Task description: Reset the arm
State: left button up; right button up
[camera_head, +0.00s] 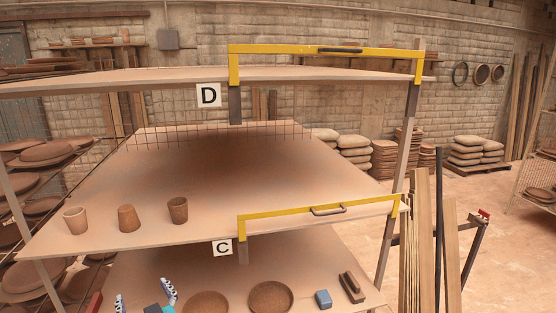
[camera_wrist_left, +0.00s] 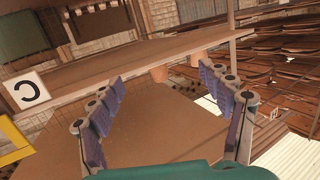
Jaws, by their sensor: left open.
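My left gripper (camera_head: 142,291) shows at the bottom left of the head view, its two fingers well apart. It is low in front of the rack, by the front of the shelf below the one labelled C. In the left wrist view the same gripper (camera_wrist_left: 160,72) has its fingers spread with nothing between them. Beyond it are a shelf edge (camera_wrist_left: 150,62) and the C label (camera_wrist_left: 29,90). Most of the left arm is outside the head view. My right gripper does not show in either view.
Shelf C (camera_head: 300,185) holds three clay cups, one of them here (camera_head: 178,210). Yellow guards (camera_head: 320,211) edge the shelves. Planks (camera_head: 424,250) stand at the right.

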pick_arm(q)
jog(key=s+d+f+m+g+h+b, duration=0.25)
jog(key=s+f+b, duration=0.25)
jog(key=f, duration=0.5)
jog(key=s+d+f+m+g+h+b, duration=0.1)
jog(key=s+d+f+g+h+b, duration=0.15)
jog(key=s+f+b, duration=0.5)
jog(key=s+d+f+m+g+h+b, duration=0.1)
jog(key=s+d+f+m+h+b, duration=0.2)
jog(key=d+f, duration=0.6)
jog(key=shift+s+d+f+m+h+b, duration=0.4)
jog(key=shift+s+d+h, duration=0.15)
jog(key=shift+h, duration=0.65)
jog(key=shift+w, duration=0.1)
